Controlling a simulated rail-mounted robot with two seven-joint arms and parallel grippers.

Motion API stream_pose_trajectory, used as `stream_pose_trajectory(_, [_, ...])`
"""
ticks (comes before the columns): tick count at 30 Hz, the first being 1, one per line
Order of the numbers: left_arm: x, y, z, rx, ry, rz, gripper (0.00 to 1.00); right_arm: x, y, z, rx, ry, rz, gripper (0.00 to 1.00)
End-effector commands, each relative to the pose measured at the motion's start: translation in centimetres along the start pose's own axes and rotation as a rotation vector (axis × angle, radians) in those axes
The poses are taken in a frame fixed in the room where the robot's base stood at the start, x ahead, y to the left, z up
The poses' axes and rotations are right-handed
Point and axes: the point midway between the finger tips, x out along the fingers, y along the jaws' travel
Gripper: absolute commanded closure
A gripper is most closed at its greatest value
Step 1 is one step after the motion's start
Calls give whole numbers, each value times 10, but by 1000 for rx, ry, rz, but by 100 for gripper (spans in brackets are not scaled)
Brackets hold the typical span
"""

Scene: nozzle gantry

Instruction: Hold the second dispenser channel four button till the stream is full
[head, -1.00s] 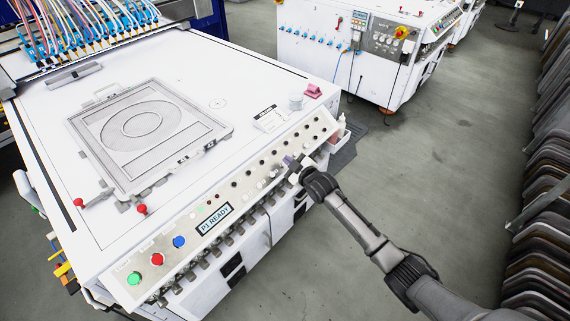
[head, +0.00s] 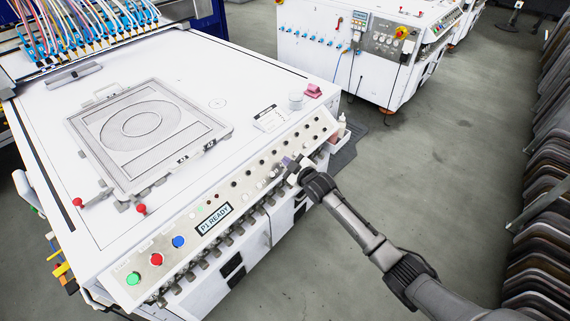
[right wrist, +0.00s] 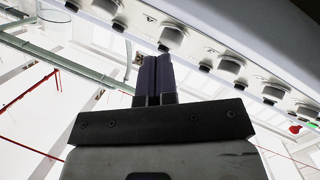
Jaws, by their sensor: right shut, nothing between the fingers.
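The control panel (head: 160,257) runs along the front edge of the white machine in the head view. It carries a row of small dark buttons and, below, a row of knobs. My right gripper (head: 288,161) is shut and empty, with its tips at the right half of the panel. In the right wrist view its dark purple fingers (right wrist: 153,76) are together, close to the row of round knobs (right wrist: 172,36). I cannot tell whether they touch a button, nor which button is channel four. No stream is visible. My left gripper is out of view.
A display (head: 214,219) reads "P1 READY", beside green (head: 134,278), red (head: 156,260) and blue (head: 179,241) buttons. A second white machine (head: 310,48) stands behind.

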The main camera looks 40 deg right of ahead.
Motion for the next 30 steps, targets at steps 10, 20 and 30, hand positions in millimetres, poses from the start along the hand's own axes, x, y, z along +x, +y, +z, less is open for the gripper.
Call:
stream_pose_trajectory(10, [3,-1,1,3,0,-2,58,3,-2,2,0,0,0,100])
stream_pose_trajectory(20, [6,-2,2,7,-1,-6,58,6,-4,4,0,0,0,100])
stream_pose_trajectory(30, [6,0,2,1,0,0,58,6,-5,4,0,0,-1,100])
